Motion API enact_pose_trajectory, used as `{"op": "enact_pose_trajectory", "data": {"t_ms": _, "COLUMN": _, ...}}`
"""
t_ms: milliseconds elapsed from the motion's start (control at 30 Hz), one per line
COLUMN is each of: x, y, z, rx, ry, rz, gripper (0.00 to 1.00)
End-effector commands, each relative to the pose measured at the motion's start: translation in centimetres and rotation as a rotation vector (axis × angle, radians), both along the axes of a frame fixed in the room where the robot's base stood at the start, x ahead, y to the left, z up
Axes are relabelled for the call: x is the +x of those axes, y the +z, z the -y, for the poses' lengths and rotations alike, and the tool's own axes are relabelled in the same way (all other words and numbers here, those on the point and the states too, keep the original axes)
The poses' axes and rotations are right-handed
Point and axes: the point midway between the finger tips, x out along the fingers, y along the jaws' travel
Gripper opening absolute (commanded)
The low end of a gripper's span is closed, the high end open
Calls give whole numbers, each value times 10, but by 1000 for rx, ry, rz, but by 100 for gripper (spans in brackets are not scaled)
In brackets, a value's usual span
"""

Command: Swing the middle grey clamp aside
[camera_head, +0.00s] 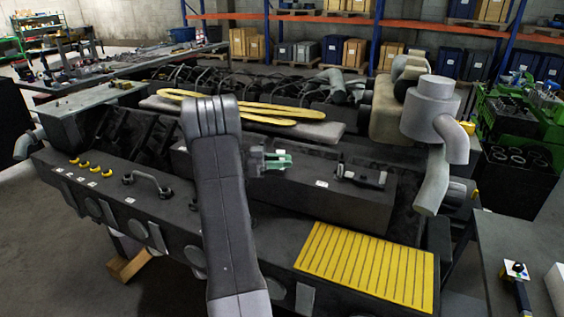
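My grey arm (221,200) rises through the middle of the view and hides part of the long dark engine block (345,208) behind it. A small dark and green end piece (277,161), which looks like my gripper, sticks out to the right of the arm above the block's top. Its fingers are too small and covered to read. A dark grey clamp-like part (362,176) with a pale end lies on the block further right, apart from that piece. I cannot make out a middle clamp; it may be hidden behind my arm.
A yellow slotted mat (366,265) lies on the front ledge. A curved handle (147,184) and several yellow caps (84,164) are at left. Yellow straps (265,112) lie behind. A grey pipe (434,150) stands at right. A bench (508,245) is at the right edge.

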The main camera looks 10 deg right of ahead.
Motion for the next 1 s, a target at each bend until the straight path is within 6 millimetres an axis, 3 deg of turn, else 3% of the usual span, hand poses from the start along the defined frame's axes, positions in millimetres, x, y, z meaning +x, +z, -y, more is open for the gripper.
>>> {"op": "enact_pose_trajectory", "data": {"t_ms": 333, "x": 0, "y": 0, "z": -1, "rx": 1, "ry": 0, "rz": 0, "gripper": 38}}
{"op": "enact_pose_trajectory", "data": {"t_ms": 467, "x": 2, "y": -2, "z": -10, "rx": 1, "ry": 3, "rz": 1, "gripper": 38}}
{"op": "enact_pose_trajectory", "data": {"t_ms": 1000, "x": 15, "y": -2, "z": -119, "rx": 1, "ry": 2, "rz": 1, "gripper": 38}}
